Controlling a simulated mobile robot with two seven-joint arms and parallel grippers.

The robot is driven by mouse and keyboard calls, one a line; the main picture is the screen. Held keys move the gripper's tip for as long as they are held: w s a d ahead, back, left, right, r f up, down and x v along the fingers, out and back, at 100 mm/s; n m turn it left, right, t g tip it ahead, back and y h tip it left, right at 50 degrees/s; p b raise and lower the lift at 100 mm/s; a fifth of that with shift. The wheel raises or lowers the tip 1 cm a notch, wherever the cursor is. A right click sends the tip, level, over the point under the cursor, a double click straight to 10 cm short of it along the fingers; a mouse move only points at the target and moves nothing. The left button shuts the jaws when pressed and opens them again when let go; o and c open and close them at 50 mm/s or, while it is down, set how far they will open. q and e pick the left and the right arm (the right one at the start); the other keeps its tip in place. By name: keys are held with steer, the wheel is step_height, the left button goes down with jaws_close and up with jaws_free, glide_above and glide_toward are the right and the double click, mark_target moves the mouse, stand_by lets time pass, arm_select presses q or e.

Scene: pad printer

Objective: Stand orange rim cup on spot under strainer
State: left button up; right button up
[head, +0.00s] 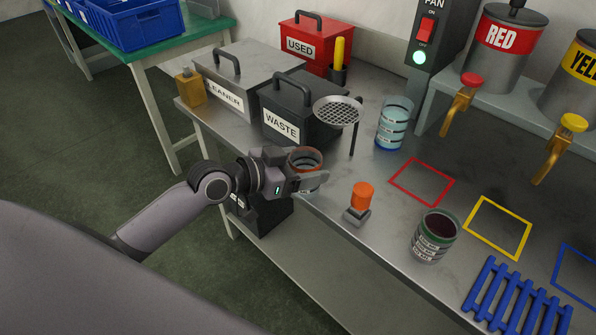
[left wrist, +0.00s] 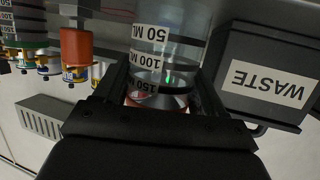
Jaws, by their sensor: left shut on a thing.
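The orange rim cup (head: 305,156) is clear, with volume marks that show in the left wrist view (left wrist: 163,60). My left gripper (head: 312,181) is shut on it and holds it roughly upright at the table's front edge, in front of the black WASTE box. Gripper fingers flank the cup in the left wrist view. I cannot tell whether its base touches the table. The strainer (head: 338,110), a round perforated dish on a thin dark post, is farther back and right of the cup. The spot under it cannot be made out. My right gripper is not in view.
The WASTE box (head: 285,127) stands close behind the cup, with the CLEANER box (head: 228,95) to its left. A blue-based clear cup (head: 392,125) stands right of the strainer. An orange-topped block (head: 361,200) and a green-rimmed cup (head: 434,238) are nearer the front.

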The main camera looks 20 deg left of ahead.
arm_select(q)
steer(key=w, duration=0.2)
steer(key=w+d+b, duration=0.2)
steer(key=w, duration=0.1)
steer(key=shift+w+f, duration=0.15)
steer(key=shift+w, duration=0.2)
steer(key=shift+w+d+b, duration=0.3)
steer(key=shift+w+b, duration=0.05)
steer(key=shift+w, duration=0.4)
steer(key=shift+w+d+b, duration=0.3)
steer(key=shift+w, duration=0.4)
steer(key=o, duration=1.1)
steer(key=shift+a, duration=0.1)
